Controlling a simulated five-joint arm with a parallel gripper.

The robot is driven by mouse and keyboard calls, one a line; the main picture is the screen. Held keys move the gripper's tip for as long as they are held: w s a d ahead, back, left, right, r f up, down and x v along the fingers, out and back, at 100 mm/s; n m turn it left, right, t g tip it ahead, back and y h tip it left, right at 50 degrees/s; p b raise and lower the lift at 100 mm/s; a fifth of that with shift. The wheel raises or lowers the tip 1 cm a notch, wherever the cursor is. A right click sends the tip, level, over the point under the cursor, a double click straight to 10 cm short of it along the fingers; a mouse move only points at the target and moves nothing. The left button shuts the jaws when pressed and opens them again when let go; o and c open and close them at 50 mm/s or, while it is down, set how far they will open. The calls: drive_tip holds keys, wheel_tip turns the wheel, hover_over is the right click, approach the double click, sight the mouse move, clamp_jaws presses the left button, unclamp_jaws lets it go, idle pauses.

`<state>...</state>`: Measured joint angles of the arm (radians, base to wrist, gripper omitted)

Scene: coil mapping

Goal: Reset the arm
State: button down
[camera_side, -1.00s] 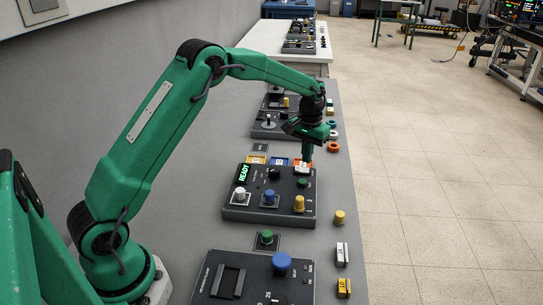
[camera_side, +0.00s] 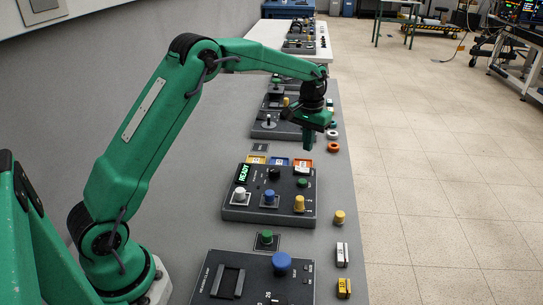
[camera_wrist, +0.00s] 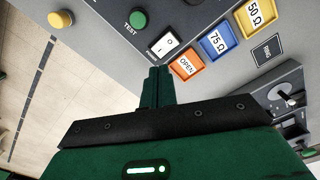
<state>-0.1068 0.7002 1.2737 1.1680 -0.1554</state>
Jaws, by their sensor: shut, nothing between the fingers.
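My gripper (camera_side: 308,146) is shut and empty, pointing down above the far right edge of a dark panel box (camera_side: 240,212) with a green READY display (camera_side: 242,173). In the wrist view my gripper (camera_wrist: 157,72) is near a white rocker switch (camera_wrist: 166,44) and an orange OPEN tile (camera_wrist: 187,65). A blue 75 Ω tile (camera_wrist: 217,42) and a yellow 50 Ω tile (camera_wrist: 254,15) sit in a row beside it. A green TEST button (camera_wrist: 138,19) is on the panel.
A yellow knob piece (camera_side: 339,217) and two small blocks, white (camera_side: 342,254) and yellow (camera_side: 344,288), stand along the bench's right edge. Another box with a blue knob (camera_side: 281,263) is nearer. Coloured rings (camera_side: 333,147) lie beyond.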

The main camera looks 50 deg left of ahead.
drive_tip(key=s+d+r+m+t, duration=0.1)
drive_tip(key=s+d+r+t, duration=0.25)
drive_tip(key=s+r, duration=1.15)
drive_tip(key=s+d+f+m+t, duration=0.1)
drive_tip(key=s, duration=0.8)
drive_tip(key=s+d+f+m+t, duration=0.1)
drive_tip(key=s, duration=0.8)
drive_tip(key=shift+s+d+f, duration=0.25)
drive_tip(key=shift+s, duration=0.15)
